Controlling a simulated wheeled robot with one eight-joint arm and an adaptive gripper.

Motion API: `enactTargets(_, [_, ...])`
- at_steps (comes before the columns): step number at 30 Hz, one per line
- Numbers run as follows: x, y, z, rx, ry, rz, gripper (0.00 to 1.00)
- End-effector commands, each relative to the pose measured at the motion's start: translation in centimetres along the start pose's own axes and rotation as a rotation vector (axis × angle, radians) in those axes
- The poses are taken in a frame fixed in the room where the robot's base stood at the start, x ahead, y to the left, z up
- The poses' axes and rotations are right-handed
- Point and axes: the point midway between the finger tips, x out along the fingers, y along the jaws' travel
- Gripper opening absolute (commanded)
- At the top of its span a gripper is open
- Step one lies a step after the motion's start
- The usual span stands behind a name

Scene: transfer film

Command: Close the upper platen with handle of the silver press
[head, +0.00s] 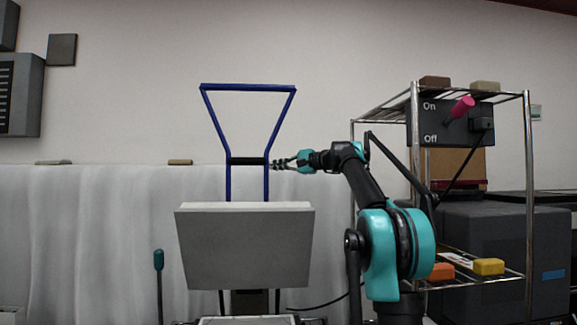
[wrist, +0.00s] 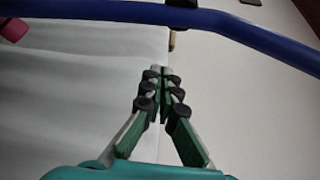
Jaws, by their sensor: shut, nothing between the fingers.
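The press stands in front of me with its pale grey upper platen (head: 245,248) raised and tilted up. The blue handle (head: 248,87) rises above the platen as a frame, wide at the top, with a dark crossbar (head: 248,161) lower down. Only the edge of the lower part (head: 245,320) shows at the bottom of the head view. My gripper (head: 275,163) is shut and empty, its tips close to the right side of the handle at crossbar height. In the wrist view the shut fingers (wrist: 161,72) point toward a blue bar (wrist: 190,17) crossing the top. I cannot tell whether they touch it.
A wire rack (head: 528,200) stands at the right, holding an On/Off box (head: 450,124) with a pink lever (head: 462,106) and several small blocks. A teal-tipped lever (head: 158,260) stands left of the press. A white cloth-like backdrop (head: 100,230) hangs behind. Space left of the handle is clear.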

Motion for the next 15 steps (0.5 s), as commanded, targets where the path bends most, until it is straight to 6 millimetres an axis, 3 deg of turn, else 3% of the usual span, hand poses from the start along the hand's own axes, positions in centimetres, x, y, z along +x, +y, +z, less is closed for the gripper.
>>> enactTargets(6, [-0.7, 0.0, 2.5, 0.000, 0.001, 0.000, 0.00])
enactTargets(15, [-1.2, 0.0, 3.8, 0.000, 0.001, 0.000, 0.00])
